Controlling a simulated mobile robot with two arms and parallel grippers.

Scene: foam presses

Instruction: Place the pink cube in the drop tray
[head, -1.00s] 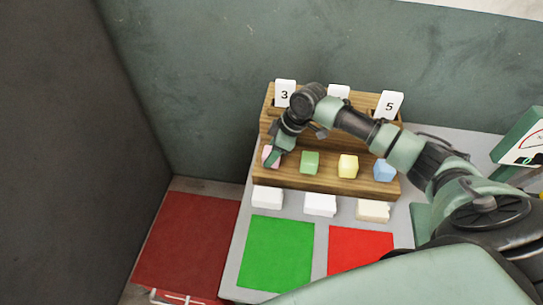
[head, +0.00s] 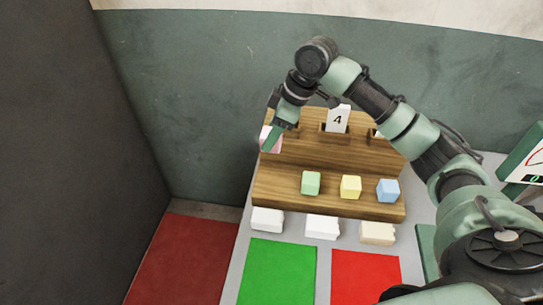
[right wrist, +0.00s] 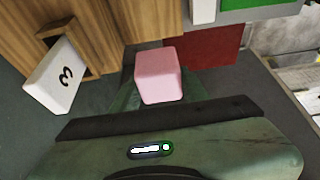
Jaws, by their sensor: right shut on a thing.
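The pink cube (head: 265,139) is held in my right gripper (head: 271,140) at the left end of the wooden rack (head: 290,158), above the lower step. In the right wrist view the pink cube (right wrist: 158,74) sits between the green fingers, which are shut on it. A finger partly covers it in the head view. I cannot make out for sure which surface is the drop tray. My left gripper is not in view.
Green (head: 310,183), yellow (head: 350,187) and blue (head: 388,190) cubes sit on the lower step. Card 4 (head: 338,119) stands on the rack; card 3 (right wrist: 55,76) shows in the right wrist view. White blocks, a green mat (head: 277,272) and a red mat (head: 365,277) lie in front.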

